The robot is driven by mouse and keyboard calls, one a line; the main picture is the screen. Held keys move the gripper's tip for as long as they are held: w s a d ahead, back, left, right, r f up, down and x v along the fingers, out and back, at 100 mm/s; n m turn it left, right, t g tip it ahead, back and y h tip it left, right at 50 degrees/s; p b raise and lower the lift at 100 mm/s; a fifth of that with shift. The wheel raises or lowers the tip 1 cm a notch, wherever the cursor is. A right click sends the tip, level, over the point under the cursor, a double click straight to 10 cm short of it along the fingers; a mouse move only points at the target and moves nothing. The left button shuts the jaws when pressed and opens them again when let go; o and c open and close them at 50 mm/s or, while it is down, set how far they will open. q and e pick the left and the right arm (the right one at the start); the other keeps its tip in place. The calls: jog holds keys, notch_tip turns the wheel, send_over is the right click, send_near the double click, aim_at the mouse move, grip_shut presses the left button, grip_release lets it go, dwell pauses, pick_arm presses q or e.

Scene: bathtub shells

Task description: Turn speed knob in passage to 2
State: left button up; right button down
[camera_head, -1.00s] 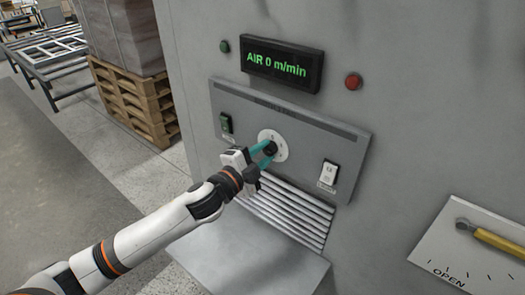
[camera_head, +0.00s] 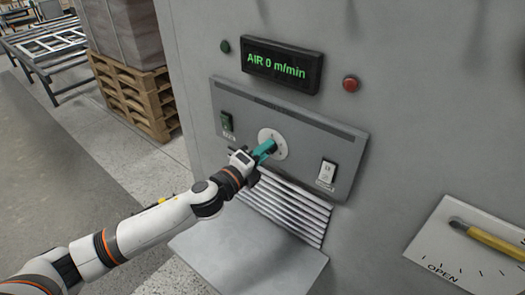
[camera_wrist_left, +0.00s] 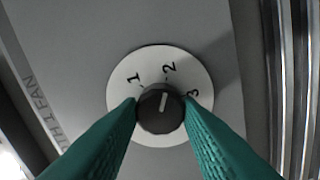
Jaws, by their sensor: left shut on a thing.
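The speed knob is a small dark round knob (camera_wrist_left: 160,110) with a white pointer line, on a white dial (camera_wrist_left: 120,92) marked 1, 2 and 3. In the left wrist view its pointer line aims up, close to the 2. My left gripper (camera_wrist_left: 160,112) is shut on the knob, with a teal finger on each side. In the head view the left gripper (camera_head: 268,149) reaches the white dial (camera_head: 280,142) on the grey panel and hides the knob. The display (camera_head: 283,66) reads "AIR 0 m/min". My right gripper is not in view.
A green switch (camera_head: 226,121) is left of the dial and a white switch (camera_head: 327,172) right of it. A red button (camera_head: 350,84) is above. Metal slats (camera_head: 285,208) and a grey shelf (camera_head: 250,255) lie below. A yellow lever (camera_head: 490,241) is at right.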

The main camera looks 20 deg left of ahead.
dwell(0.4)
pick_arm(q)
jog(key=o, duration=1)
jog(key=shift+b+v, duration=2.35)
jog(key=shift+v, duration=3.65)
